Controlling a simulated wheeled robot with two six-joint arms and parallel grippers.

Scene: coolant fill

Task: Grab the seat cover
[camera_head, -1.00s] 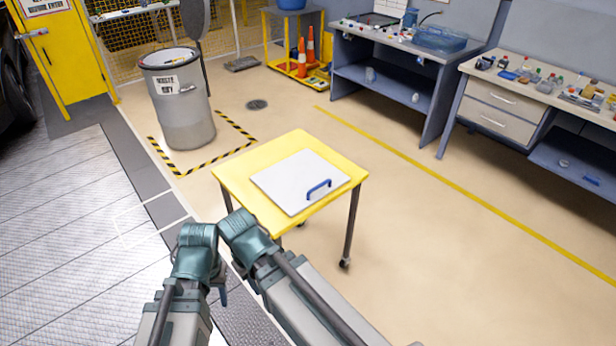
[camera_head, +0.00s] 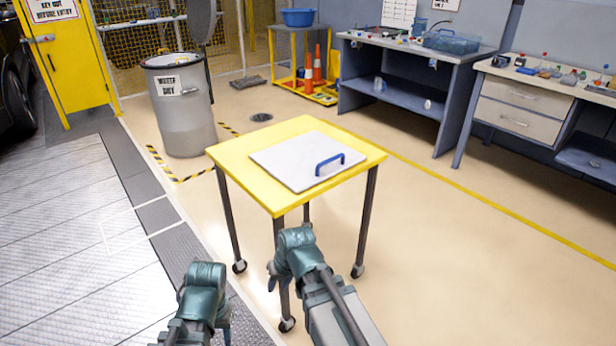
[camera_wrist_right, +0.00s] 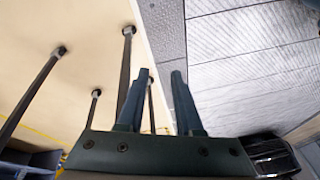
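The seat cover is probably the flat white panel (camera_head: 290,160) with a raised blue handle (camera_head: 330,163). It lies flat on the yellow wheeled table (camera_head: 240,153), with the handle near its right edge. My right gripper (camera_head: 271,284) is in front of the table, below the top's near edge and apart from the panel. In the right wrist view its two fingers (camera_wrist_right: 161,76) stand apart with nothing between them. My left gripper (camera_head: 226,332) is low at the bottom, left of the right one; its fingers are mostly hidden behind the arm.
The table's dark legs stand close to my right gripper. A grey waste drum (camera_head: 183,112) stands behind left, inside a striped floor marking. Workbenches (camera_head: 405,95) line the back right. The floor (camera_head: 440,240) right of the table is clear.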

